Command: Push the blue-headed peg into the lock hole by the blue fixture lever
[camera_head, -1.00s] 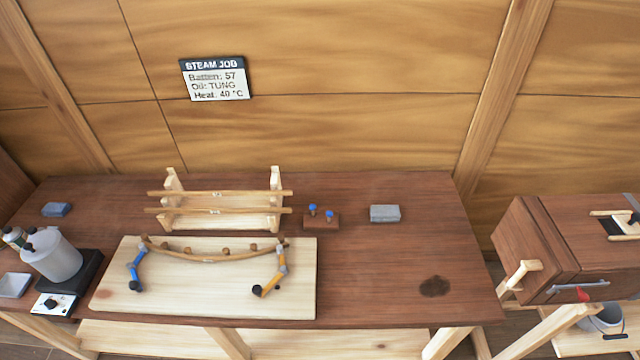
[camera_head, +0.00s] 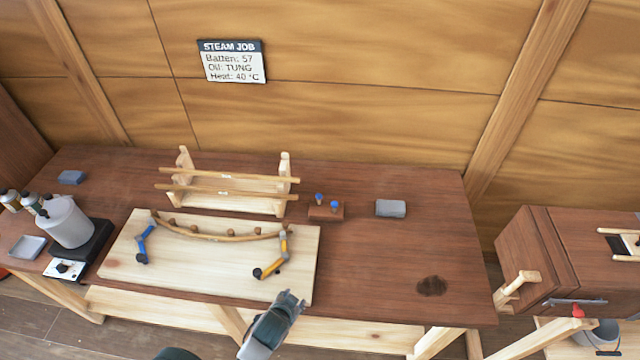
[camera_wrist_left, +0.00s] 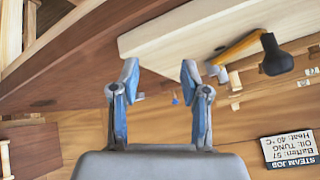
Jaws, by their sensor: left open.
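Two blue-headed pegs (camera_head: 320,198) stand upright in a small brown block (camera_head: 326,213) behind the pale board. The blue fixture lever (camera_head: 147,240) is at the left end of the pale board (camera_head: 200,279); its lock hole is too small to make out. A curved batten (camera_head: 215,237) spans between the blue lever and a yellow lever (camera_head: 280,256). My left gripper (camera_head: 289,297) is in front of the board's right front edge, below the yellow lever. In the left wrist view it (camera_wrist_left: 160,78) is open and empty. My right gripper is not in view.
A rack (camera_head: 225,198) with straight battens stands behind the board. A grey block (camera_head: 390,208) lies right of the pegs. A pot on a hotplate (camera_head: 67,235) stands at the left. The right of the bench is clear except for a dark stain (camera_head: 431,286).

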